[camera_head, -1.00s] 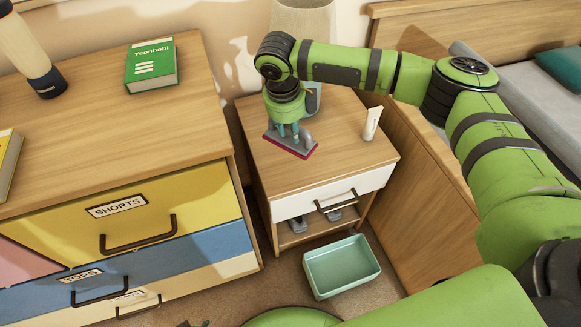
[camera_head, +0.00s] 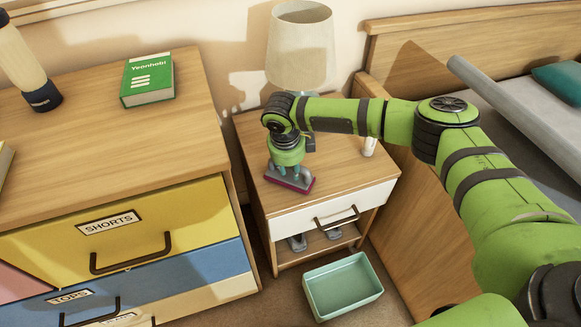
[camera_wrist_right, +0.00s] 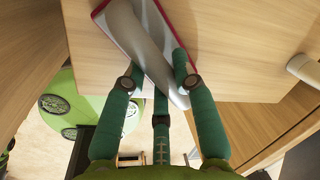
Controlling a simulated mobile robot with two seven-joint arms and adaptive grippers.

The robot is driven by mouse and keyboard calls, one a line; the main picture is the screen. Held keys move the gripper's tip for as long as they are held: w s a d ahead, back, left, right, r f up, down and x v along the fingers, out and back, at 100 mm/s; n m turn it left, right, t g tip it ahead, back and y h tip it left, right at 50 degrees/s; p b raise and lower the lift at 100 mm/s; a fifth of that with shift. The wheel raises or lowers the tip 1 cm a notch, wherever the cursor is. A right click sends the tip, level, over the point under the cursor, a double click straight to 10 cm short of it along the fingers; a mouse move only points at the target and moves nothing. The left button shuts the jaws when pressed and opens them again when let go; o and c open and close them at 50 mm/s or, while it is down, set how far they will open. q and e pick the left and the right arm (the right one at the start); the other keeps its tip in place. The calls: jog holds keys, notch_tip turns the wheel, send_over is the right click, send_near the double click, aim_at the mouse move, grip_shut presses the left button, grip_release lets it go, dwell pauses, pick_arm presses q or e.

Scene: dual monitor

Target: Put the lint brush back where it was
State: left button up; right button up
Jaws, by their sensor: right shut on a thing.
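The lint brush (camera_head: 305,184) has a grey body and handle with a dark red edge. It is at the front left of the wooden nightstand top (camera_head: 345,167), low over it or on it; I cannot tell if it touches. My right gripper (camera_head: 289,172) points down and is shut on the brush's handle. In the right wrist view the brush (camera_wrist_right: 127,28) lies between the green fingers (camera_wrist_right: 155,88), over the wood surface. My left gripper is not in view.
A lamp (camera_head: 300,45) stands at the back of the nightstand, and a small white tube (camera_head: 369,146) at its right. A teal bin (camera_head: 343,287) is on the floor in front. The dresser (camera_head: 120,160) with a green book (camera_head: 147,80) is left; the bed (camera_head: 520,110) is right.

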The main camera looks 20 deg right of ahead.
aim_at(287, 185)
jog(key=shift+f, duration=0.1)
jog(key=o, duration=1)
notch_tip(287, 185, up, 12)
jog(key=s+a+p, duration=0.1)
jog(key=p, duration=0.1)
jog(key=shift+s+a, duration=0.3)
jog(key=shift+s, duration=0.1)
